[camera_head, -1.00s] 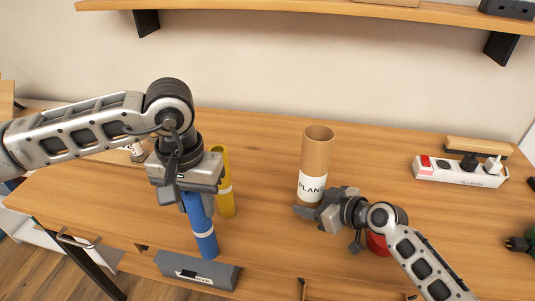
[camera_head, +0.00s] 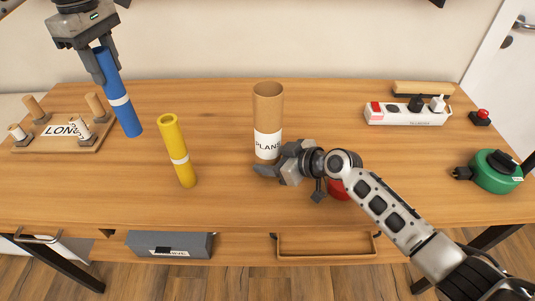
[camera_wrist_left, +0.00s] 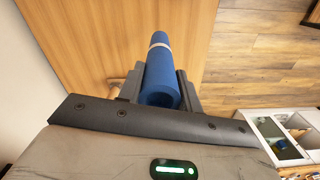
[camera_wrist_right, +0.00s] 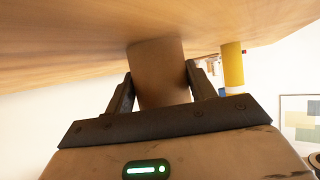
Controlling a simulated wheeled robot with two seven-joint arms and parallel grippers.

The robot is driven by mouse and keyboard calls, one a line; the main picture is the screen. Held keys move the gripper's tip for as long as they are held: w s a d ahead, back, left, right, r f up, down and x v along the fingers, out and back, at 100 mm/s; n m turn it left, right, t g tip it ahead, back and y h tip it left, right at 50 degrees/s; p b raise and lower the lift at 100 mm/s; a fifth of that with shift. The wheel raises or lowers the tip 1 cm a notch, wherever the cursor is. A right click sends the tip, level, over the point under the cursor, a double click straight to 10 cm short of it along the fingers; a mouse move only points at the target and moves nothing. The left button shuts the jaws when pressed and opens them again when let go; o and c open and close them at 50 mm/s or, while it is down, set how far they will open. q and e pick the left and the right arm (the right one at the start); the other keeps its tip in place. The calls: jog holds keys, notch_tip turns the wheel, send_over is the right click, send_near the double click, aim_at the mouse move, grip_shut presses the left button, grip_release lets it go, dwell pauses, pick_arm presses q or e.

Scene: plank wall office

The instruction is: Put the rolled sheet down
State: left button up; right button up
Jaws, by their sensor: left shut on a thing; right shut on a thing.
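A blue rolled sheet (camera_head: 116,88) with a white band is held tilted in my left gripper (camera_head: 104,62) at the upper left of the head view. The left wrist view shows the blue roll (camera_wrist_left: 160,80) between the shut fingers. Its lower end appears over the back left of the table; whether it touches is unclear. My right gripper (camera_head: 277,163) is shut on the lower part of an upright cardboard tube (camera_head: 268,105) labelled PLANS; the tube (camera_wrist_right: 160,70) also shows in the right wrist view. A yellow roll (camera_head: 174,145) stands on the table between them.
A wooden peg board (camera_head: 90,138) labelled LONG lies at the left. A power strip (camera_head: 405,114), a red button (camera_head: 481,117) and a green cable reel (camera_head: 496,172) are at the right. A grey drawer (camera_head: 170,244) and an open wooden tray (camera_head: 327,246) sit at the front.

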pick_arm(q)
jog(key=d+f, duration=0.2)
jog(key=d, duration=2)
notch_tip(320, 180, down, 10)
jog(key=shift+w+a, duration=0.15)
jog(key=shift+w, duration=0.15)
jog(key=shift+f, duration=0.15)
jog(key=o, duration=1.2)
